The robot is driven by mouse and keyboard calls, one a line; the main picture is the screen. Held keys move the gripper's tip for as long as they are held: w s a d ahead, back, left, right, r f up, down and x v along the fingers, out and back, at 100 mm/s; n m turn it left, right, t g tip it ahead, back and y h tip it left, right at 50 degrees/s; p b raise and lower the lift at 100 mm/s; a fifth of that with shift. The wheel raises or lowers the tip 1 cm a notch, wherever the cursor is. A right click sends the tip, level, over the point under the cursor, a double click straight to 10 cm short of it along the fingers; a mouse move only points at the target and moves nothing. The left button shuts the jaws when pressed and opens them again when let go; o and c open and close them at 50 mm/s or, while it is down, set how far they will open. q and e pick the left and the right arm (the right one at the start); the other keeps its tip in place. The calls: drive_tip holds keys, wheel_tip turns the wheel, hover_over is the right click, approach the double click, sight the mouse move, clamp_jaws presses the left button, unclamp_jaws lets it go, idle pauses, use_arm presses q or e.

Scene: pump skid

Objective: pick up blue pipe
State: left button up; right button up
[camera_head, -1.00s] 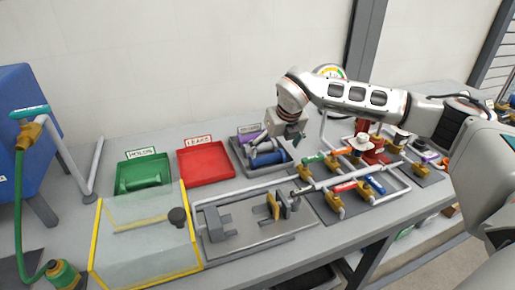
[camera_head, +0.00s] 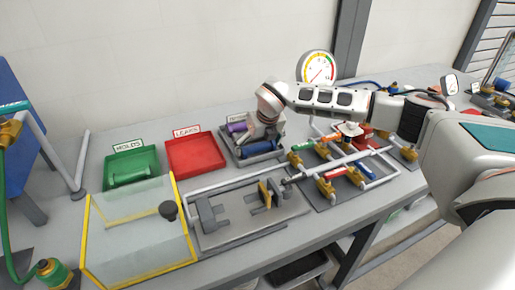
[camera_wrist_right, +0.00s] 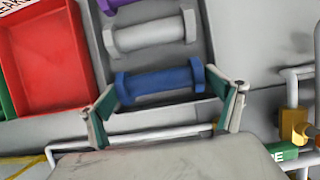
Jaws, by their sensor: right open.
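The blue pipe (camera_head: 262,149) lies in a grey tray (camera_head: 232,158) with flanged ends. It shows clearly in the right wrist view (camera_wrist_right: 156,83), lying across the tray's near end. My right gripper (camera_wrist_right: 168,105) is open, with one finger near each end of the blue pipe. In the head view the right gripper (camera_head: 266,137) is over the tray, partly covering its contents. Whether the fingers touch the pipe I cannot tell. My left gripper is out of view.
A grey-white pipe (camera_wrist_right: 149,34) and a purple pipe (camera_head: 237,127) lie in the same tray. The red LEAKS bin (camera_head: 196,154) and green HOLDS bin (camera_head: 131,168) stand to the left. A clear yellow-edged cover (camera_head: 138,235) and valve pipework (camera_head: 340,170) are nearby.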

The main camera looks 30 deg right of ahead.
drive_tip(key=shift+r, duration=0.1)
drive_tip(key=c, duration=1.2)
